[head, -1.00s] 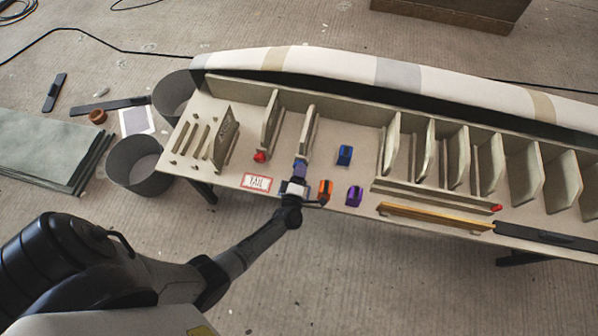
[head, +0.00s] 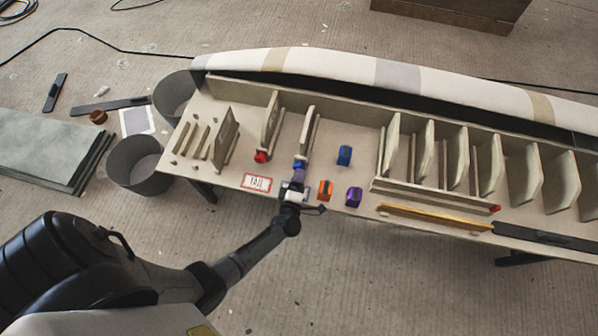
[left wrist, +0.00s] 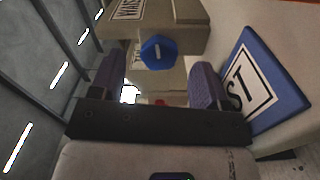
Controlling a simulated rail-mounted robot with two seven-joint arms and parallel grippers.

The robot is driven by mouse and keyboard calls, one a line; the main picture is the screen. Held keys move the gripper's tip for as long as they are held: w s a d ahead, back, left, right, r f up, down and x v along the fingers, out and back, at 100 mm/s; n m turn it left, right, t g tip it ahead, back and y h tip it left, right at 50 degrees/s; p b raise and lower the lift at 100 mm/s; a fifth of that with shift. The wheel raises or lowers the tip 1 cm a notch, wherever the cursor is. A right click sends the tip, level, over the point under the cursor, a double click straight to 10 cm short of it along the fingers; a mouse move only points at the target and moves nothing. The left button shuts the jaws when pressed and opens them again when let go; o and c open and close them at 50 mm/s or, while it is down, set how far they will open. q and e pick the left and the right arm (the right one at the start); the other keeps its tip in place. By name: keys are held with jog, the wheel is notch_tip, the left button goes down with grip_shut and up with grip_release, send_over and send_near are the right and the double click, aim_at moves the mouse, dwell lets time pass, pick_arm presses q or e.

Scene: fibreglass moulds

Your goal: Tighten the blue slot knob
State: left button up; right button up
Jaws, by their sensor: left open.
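The blue slot knob (head: 299,163) sits at the near foot of an upright panel on the bench, just beyond my left gripper (head: 298,176). My left gripper is open and empty. My right gripper is not in view.
An orange block (head: 325,190), a purple block (head: 354,196) and a blue block (head: 344,155) stand right of my gripper. A TAIL card (head: 257,183) and a red knob (head: 261,156) are on the left. A labelled blue piece (left wrist: 270,85) is close at right in the wrist view.

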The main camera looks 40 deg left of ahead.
pick_arm(q)
jog(key=p+v, duration=0.1)
jog(key=v, duration=1)
jog(key=shift+s+d+p, duration=0.15)
jog(key=shift+s+p, duration=0.15)
jog(key=shift+p, duration=0.05)
